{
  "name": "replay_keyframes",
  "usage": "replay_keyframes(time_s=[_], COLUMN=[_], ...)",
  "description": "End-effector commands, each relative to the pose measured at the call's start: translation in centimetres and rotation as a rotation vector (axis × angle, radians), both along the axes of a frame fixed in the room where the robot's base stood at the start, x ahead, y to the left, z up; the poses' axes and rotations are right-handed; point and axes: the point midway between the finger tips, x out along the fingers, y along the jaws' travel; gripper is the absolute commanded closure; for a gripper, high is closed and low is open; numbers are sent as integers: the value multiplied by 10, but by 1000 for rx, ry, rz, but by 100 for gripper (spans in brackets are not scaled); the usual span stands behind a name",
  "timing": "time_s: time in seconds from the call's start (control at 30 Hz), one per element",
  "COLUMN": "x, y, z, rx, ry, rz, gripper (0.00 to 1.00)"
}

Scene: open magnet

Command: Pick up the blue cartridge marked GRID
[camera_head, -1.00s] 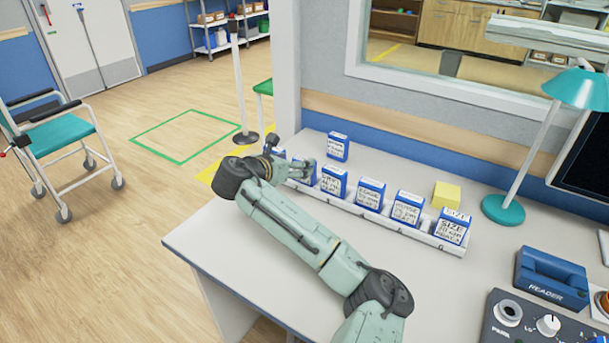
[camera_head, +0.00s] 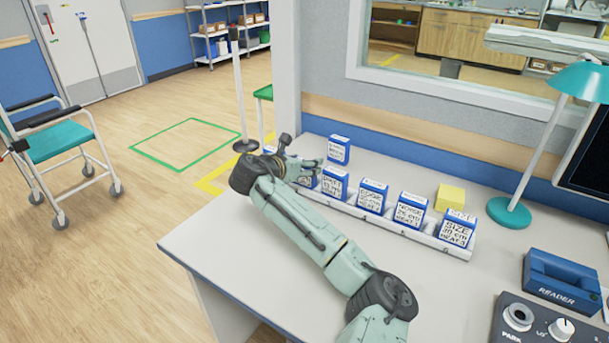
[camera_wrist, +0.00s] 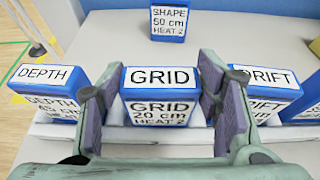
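The blue GRID cartridge (camera_wrist: 160,90) stands upright in the middle of the wrist view, with white labels reading GRID and GRID 20 cm HEAT 2. My gripper (camera_wrist: 160,108) is open around it, one finger at its left and one at its right. A small gap shows at the left finger; the right finger is very close to the cartridge, and I cannot tell whether it touches. In the head view my gripper (camera_head: 308,172) is over the left part of the white rack (camera_head: 400,229) and largely hides the GRID cartridge.
The DEPTH cartridge (camera_wrist: 45,90) and DRIFT cartridge (camera_wrist: 268,90) stand close on either side. The SHAPE cartridge (camera_wrist: 170,20) stands apart behind the rack. Further right are the SIZE cartridge (camera_head: 457,228), a yellow block (camera_head: 449,197), a lamp (camera_head: 509,212) and the reader (camera_head: 562,280).

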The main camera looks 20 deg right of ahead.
Motion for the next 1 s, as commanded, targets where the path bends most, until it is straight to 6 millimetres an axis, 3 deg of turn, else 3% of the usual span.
replay_keyframes(time_s=[0.37,0.73,1.0], x=[0,0,0], y=[0,0,0], z=[-1,6,38], rx=[1,0,1], ry=[1,0,0], rz=[0,0,0], gripper=[72,72,72])
